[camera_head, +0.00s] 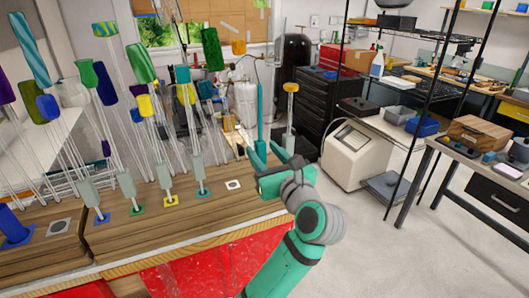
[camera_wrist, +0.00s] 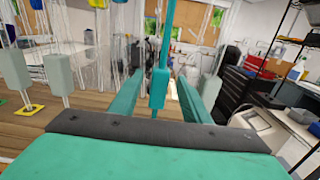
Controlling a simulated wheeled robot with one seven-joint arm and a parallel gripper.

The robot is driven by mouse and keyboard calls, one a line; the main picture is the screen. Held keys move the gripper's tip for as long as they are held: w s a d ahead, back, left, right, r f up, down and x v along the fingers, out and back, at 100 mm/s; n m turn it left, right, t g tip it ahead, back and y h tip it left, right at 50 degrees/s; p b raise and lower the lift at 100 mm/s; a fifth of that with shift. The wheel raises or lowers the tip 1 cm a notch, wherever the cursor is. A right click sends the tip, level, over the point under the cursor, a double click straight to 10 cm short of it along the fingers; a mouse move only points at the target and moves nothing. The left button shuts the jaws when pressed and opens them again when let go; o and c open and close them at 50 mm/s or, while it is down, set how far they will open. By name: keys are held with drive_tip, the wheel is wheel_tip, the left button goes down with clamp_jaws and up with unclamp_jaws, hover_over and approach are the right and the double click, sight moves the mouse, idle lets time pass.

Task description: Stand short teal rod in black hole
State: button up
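The short teal rod (camera_head: 260,112) stands upright at the table's right end, with a thicker teal block low on it. In the wrist view the rod's block (camera_wrist: 158,88) shows between my two fingers, with a visible gap on each side. My gripper (camera_head: 269,153) is open around or just before the rod; the exact depth is unclear. The rod's foot is hidden behind my gripper. A white square with a dark hole (camera_head: 233,184) lies on the wooden table, left of my gripper, and looks empty.
Several tall glass rods with coloured tops and grey blocks crowd the table's left and middle; one stands in a yellow-ringed hole (camera_head: 171,201). A yellow-topped rod (camera_head: 290,88) stands just behind my gripper. Floor and shelves lie to the right.

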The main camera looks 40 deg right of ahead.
drive_tip(key=shift+s, duration=0.1)
drive_tip(key=v, duration=1.1)
drive_tip(key=w+a+f+n+g+h, duration=0.1)
drive_tip(key=w+a+f+n+g, duration=0.15)
drive_tip(key=f+n, duration=0.9)
drive_tip(key=s+a+f+n, duration=0.2)
drive_tip(key=a+f+n, duration=0.25)
drive_tip(key=f, duration=0.35)
drive_tip(key=s+a+f+n, duration=0.1)
drive_tip(key=a+f+n, duration=0.35)
drive_tip(key=f, duration=0.45)
drive_tip(key=s+a+f+n+y, duration=0.3)
drive_tip(key=s+a+f+n, duration=0.65)
drive_tip(key=s+a, duration=0.2)
drive_tip(key=s+a+n+y, duration=0.2)
drive_tip(key=s+a+n, duration=0.6)
drive_tip(key=s+a, duration=0.3)
drive_tip(key=shift+s+a+r+n, duration=0.15)
drive_tip(key=shift+s+n, duration=0.25)
drive_tip(key=shift+s, duration=0.8)
